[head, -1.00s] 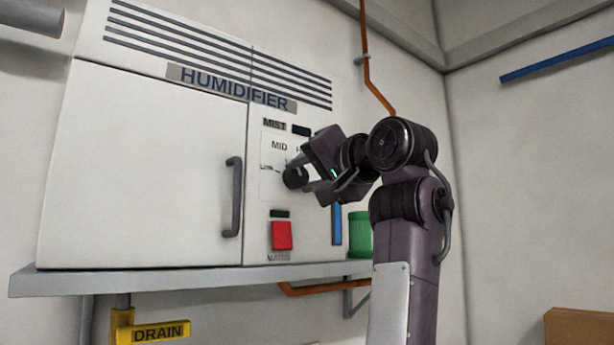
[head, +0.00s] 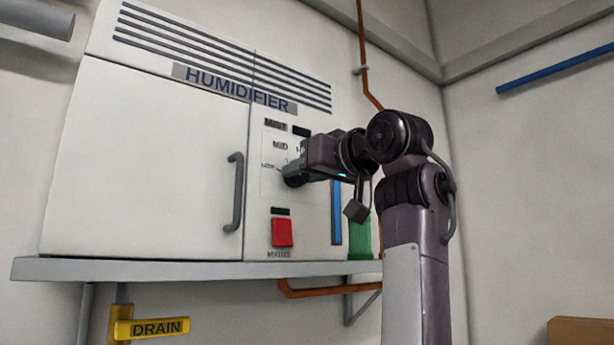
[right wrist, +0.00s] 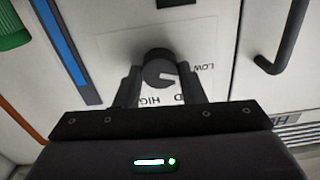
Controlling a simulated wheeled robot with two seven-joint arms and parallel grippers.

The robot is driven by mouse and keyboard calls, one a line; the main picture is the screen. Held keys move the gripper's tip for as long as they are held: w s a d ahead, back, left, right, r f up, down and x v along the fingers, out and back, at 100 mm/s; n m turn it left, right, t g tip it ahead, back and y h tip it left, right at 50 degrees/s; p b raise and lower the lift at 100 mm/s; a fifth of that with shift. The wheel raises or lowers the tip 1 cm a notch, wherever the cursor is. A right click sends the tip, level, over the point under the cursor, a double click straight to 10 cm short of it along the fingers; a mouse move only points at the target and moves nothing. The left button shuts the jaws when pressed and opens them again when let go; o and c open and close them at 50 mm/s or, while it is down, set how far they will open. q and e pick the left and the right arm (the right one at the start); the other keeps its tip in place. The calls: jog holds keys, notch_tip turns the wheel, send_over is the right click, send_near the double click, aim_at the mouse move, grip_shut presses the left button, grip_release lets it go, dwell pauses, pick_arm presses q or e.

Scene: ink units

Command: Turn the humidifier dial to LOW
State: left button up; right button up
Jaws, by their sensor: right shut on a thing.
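The humidifier (head: 150,165) is a white wall cabinet on a shelf. Its dark round dial (head: 292,182) sits on a white label plate with LOW at its left and MID above. My right gripper (head: 298,177) is shut on the dial and partly hides it and the HIGH label in the head view. In the right wrist view, upside down, the dial (right wrist: 157,66) sits between the two fingers (right wrist: 160,84); LOW reads at the right, MID and HIGH are partly covered. I cannot tell surely where the dial points. My left gripper is not in view.
A red button (head: 282,232) is below the dial, and a dark door handle (head: 235,192) is to its left. A blue strip (head: 336,212) and a green container (head: 360,240) are right of it. The grey shelf (head: 190,270) juts out below, above a yellow DRAIN lever (head: 152,328).

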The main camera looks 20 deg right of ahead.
jog(key=shift+n, duration=0.5)
jog(key=o, duration=1)
jog(key=shift+w+a, duration=0.1)
jog(key=shift+w, duration=0.1)
jog(key=shift+s, duration=0.1)
jog(key=shift+s+f+b, duration=0.15)
jog(key=shift+s+b, duration=0.2)
jog(key=shift+b, duration=0.1)
jog(key=b+v, duration=0.4)
jog(key=v, duration=0.3)
